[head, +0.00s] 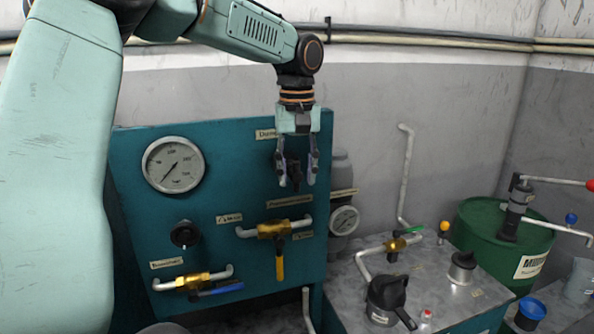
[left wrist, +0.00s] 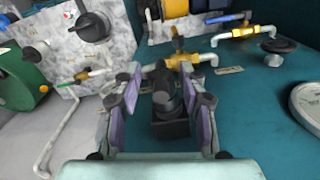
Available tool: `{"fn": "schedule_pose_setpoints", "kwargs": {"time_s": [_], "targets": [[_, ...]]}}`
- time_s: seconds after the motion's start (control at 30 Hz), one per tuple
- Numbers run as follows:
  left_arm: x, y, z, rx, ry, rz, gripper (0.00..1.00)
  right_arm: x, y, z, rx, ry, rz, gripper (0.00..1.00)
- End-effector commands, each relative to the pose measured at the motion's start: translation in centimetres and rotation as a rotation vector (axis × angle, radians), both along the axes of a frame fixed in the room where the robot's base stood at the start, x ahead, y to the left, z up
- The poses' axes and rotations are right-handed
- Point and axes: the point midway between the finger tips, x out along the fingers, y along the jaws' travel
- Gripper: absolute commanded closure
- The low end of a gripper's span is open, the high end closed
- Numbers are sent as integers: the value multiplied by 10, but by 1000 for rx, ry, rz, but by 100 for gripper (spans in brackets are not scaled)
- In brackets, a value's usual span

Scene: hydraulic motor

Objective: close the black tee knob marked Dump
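The black tee knob (head: 295,172) is on the upper right of the teal panel (head: 225,165), beside a label starting "Dum" (head: 266,134) that my gripper partly covers. My left gripper (head: 297,178) reaches down in front of the panel with one finger on each side of the knob. In the left wrist view the knob (left wrist: 164,92) stands between the two spread fingers of the gripper (left wrist: 162,88). Gaps show on both sides, and the fingers do not appear to press on it. My right gripper is in neither view.
Below the knob are a brass valve with a yellow handle (head: 280,262) and one with a blue handle (head: 215,290). A large gauge (head: 173,165) and a round black knob (head: 185,234) are on the left. A grey tank top (head: 430,285) and a green drum (head: 490,235) stand right.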

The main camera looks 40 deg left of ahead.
Motion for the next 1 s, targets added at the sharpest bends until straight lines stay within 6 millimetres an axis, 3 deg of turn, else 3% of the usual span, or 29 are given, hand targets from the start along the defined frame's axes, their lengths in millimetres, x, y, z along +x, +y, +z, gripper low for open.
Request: {"fn": "schedule_pose_setpoints", "kwargs": {"time_s": [0.43,0.73,1.0], "targets": [[0,1,0,2,-1,0,100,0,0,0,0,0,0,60],[1,1,1,20,28,-1,100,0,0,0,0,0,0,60],[4,-1,0,95,170,-2,100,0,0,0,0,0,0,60]]}}
